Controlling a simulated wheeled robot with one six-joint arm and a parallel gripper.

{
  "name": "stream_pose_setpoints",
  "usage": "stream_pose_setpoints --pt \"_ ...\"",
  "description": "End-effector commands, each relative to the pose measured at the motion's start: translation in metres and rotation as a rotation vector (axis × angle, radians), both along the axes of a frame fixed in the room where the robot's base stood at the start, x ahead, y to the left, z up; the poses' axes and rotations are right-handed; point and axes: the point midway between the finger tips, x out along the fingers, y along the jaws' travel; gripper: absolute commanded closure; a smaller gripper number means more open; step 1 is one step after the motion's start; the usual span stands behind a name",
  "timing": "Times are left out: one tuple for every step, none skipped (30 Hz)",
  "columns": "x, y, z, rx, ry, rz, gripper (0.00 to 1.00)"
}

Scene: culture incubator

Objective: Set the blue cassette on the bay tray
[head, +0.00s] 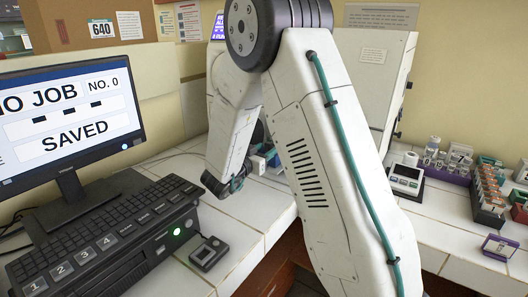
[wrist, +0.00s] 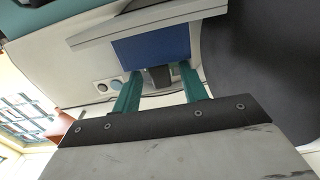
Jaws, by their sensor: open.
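My gripper (wrist: 159,72) shows in the wrist view with two teal fingers apart and a gap between them. Just beyond the fingertips is a blue rectangular face (wrist: 150,45) under a light grey slab (wrist: 150,20). I cannot tell whether this blue face is the cassette or part of the equipment. A dark grey block (wrist: 160,77) shows in the gap; contact with the fingers cannot be made out. In the head view my gripper (head: 237,184) is low over the tiled bench, partly hidden by my arm. The bay tray cannot be clearly identified.
A monitor (head: 70,120) and keyboard (head: 110,230) stand at left, with a small grey device (head: 208,253) beside them. A white cabinet (head: 370,75) stands behind my arm. At right are a small scale-like device (head: 405,178), racks (head: 488,195) and a purple-framed tag (head: 500,246).

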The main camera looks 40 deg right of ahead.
Motion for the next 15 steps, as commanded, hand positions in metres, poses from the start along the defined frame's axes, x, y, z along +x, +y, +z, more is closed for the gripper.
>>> stream_pose_setpoints --pt "0.000 0.000 0.004 0.000 -0.002 0.000 0.57" --pt "-0.001 0.004 0.002 0.000 0.000 0.002 0.57" --pt "-0.002 0.010 0.002 0.001 0.000 0.003 0.57" --pt "-0.004 0.014 0.002 0.001 0.000 0.003 0.57" --pt "-0.006 0.019 0.002 0.001 0.000 0.005 0.57" --pt "-0.009 0.027 0.002 0.001 0.001 0.005 0.57" --pt "-0.011 0.033 0.002 0.000 0.001 0.005 0.57" --pt "-0.013 0.040 0.002 0.000 0.000 0.006 0.57" --pt "-0.016 0.048 0.002 0.001 0.000 0.005 0.57" --pt "-0.018 0.055 0.002 0.000 0.000 0.006 0.57" --pt "-0.021 0.061 0.002 0.000 0.000 0.005 0.57" --pt "-0.024 0.069 0.002 0.000 0.000 0.006 0.57" --pt "-0.026 0.075 0.002 0.001 0.000 0.005 0.57" --pt "-0.028 0.080 0.002 0.001 0.000 0.006 0.57" --pt "-0.031 0.087 0.002 0.000 0.000 0.004 0.57"
